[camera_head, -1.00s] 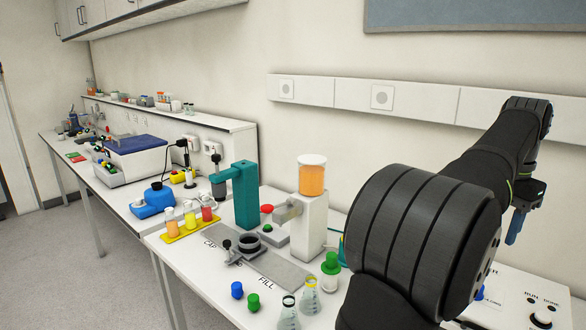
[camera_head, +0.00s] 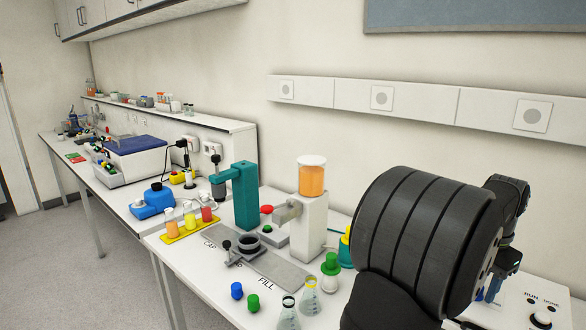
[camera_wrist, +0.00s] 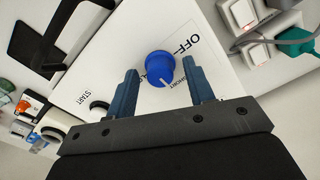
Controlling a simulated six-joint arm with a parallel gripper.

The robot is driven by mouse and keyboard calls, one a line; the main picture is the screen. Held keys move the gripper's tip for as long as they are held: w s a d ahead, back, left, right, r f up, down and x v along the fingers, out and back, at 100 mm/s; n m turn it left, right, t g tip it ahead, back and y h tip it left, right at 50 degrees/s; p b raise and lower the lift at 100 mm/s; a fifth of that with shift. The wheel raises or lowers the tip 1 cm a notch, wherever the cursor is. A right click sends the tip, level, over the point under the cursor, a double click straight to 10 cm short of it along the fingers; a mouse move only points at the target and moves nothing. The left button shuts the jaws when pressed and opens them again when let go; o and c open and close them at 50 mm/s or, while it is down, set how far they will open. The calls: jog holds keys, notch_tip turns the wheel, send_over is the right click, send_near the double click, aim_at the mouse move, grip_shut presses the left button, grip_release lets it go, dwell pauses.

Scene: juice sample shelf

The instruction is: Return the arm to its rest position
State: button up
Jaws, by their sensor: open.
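My gripper (camera_wrist: 161,95) shows in the wrist view with its two blue fingers wide apart and nothing held between them. A blue knob (camera_wrist: 160,66) with a white pointer line sits on a white panel (camera_wrist: 118,72), just beyond the fingertips and roughly between them in that view. I cannot tell whether the fingers touch it. In the head view my arm fills the right side, and its dark links hide most of the panel. The gripper end shows only partly there, low at the right behind my arm.
An orange-filled dispenser (camera_head: 312,177), a teal stand (camera_head: 246,195) and a yellow rack (camera_head: 188,229) of juice tubes stand on the bench. Flasks (camera_head: 288,314), a blue cap (camera_head: 237,290) and a green cap (camera_head: 253,303) are near the front edge.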

notch_tip(320, 180, up, 17)
notch_tip(320, 180, down, 17)
jog(key=shift+f, duration=0.1)
jog(key=n, duration=1.2)
jog(key=shift+n, duration=0.4)
jog(key=n, duration=0.4)
dwell(0.7)
dwell(0.3)
